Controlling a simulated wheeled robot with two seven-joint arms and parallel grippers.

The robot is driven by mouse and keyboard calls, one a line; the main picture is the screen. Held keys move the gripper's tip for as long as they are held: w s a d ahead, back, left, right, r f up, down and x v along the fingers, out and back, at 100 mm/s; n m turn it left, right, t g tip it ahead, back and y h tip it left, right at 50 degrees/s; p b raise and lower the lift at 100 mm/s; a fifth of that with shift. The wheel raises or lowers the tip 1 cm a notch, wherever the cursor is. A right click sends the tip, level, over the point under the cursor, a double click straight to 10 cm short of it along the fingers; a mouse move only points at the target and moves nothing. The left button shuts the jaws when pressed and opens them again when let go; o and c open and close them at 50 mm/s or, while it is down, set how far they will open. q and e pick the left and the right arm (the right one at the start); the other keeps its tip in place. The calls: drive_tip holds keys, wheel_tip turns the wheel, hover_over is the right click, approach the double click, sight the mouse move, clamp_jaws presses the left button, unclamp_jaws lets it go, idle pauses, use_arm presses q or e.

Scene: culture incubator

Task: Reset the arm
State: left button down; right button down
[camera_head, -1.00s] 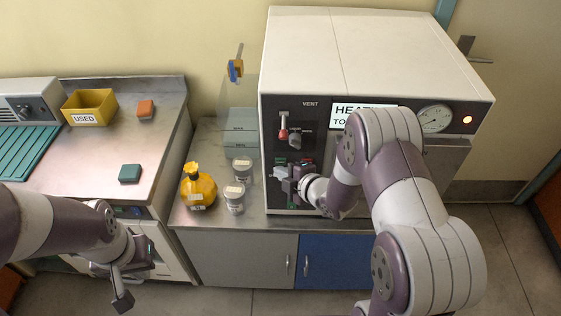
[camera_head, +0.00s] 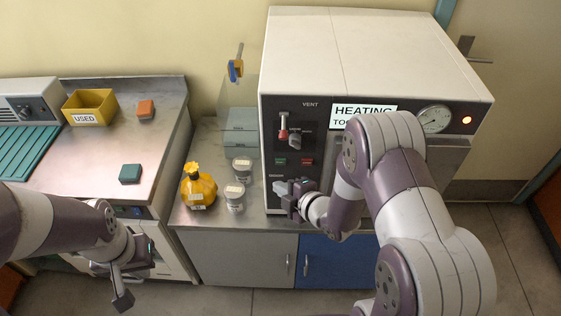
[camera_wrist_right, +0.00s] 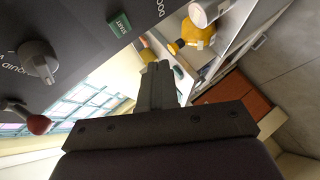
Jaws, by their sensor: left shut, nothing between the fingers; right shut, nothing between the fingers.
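My right gripper (camera_head: 280,187) is shut and empty, just in front of the lower left of the incubator's front panel (camera_head: 270,150). In the right wrist view its closed fingers (camera_wrist_right: 160,75) point away from the camera with nothing between them. I cannot tell whether it touches the panel. My right arm hides much of the incubator front. My left gripper (camera_head: 122,296) is shut and empty, low at the left, in front of the bench cabinet.
The panel has a red-tipped lever (camera_head: 283,133), a dark knob (camera_head: 295,138), a green button (camera_head: 281,161) and a red button (camera_head: 307,161). A yellow bottle (camera_head: 198,188) and lidded jars (camera_head: 234,196) stand left of the incubator. A yellow bin (camera_head: 90,106) sits on the left bench.

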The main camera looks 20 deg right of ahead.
idle(0.5)
drive_tip(key=s+d+f+m+g+h, duration=0.4)
drive_tip(key=s+d+f+m+g, duration=0.15)
drive_tip(key=s+m, duration=0.35)
drive_tip(key=s+r+m+g, duration=0.2)
drive_tip(key=s+r+m, duration=0.2)
drive_tip(key=r+m, duration=0.1)
drive_tip(key=s+a+r+m+g+h, duration=0.1)
drive_tip(key=s+r+m+g, duration=0.2)
drive_tip(key=r, duration=0.5)
drive_tip(key=shift+s+a+m, duration=0.15)
drive_tip(key=shift+s+m, duration=0.25)
drive_tip(key=shift+m, duration=0.5)
